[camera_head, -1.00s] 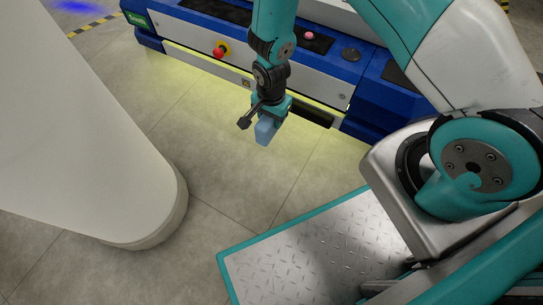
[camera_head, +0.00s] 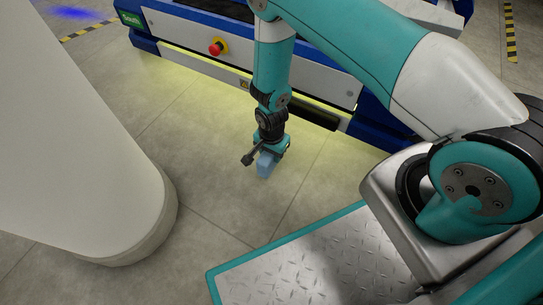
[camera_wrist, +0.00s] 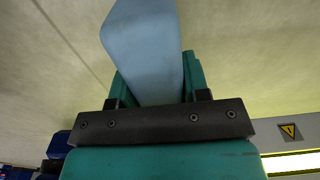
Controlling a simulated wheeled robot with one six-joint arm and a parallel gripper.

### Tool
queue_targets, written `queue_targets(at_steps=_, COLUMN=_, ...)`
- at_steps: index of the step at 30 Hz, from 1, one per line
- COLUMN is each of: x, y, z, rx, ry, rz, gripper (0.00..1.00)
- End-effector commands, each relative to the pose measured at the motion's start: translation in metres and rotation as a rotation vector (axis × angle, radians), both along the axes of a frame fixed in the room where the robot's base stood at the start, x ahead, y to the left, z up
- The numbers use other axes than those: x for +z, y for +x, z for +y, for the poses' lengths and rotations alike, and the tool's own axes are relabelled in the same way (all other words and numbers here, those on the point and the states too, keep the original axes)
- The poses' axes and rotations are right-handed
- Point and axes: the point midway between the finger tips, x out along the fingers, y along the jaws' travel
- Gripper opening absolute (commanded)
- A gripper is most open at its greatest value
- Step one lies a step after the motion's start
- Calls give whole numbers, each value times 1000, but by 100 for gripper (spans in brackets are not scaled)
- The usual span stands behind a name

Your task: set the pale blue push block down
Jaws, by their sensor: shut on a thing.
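The pale blue push block (camera_head: 265,166) is held in my gripper (camera_head: 270,153), low in front of the blue lift cart in the head view. In the wrist view the block (camera_wrist: 147,40) stands between the two teal fingers of my gripper (camera_wrist: 153,82), which are shut on it. Its far end points away over the grey floor (camera_wrist: 240,60). I cannot tell whether the block touches the floor.
The blue and silver lift cart (camera_head: 200,42) with a red stop button (camera_head: 215,48) stands just behind my gripper. The tiled floor (camera_head: 225,190) around the block is clear. A white rounded column (camera_head: 80,170) fills the left.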

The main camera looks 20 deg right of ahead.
Motion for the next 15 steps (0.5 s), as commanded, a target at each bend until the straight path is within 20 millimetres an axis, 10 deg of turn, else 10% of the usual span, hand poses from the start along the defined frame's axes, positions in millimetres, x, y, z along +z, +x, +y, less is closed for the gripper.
queue_targets(at_steps=12, x=-9, y=1, z=0, rx=0, ry=0, rz=-2, gripper=4)
queue_targets(at_steps=13, x=-9, y=1, z=0, rx=0, ry=0, rz=-2, gripper=47)
queue_targets(at_steps=15, x=-8, y=1, z=0, rx=0, ry=0, rz=-2, gripper=63)
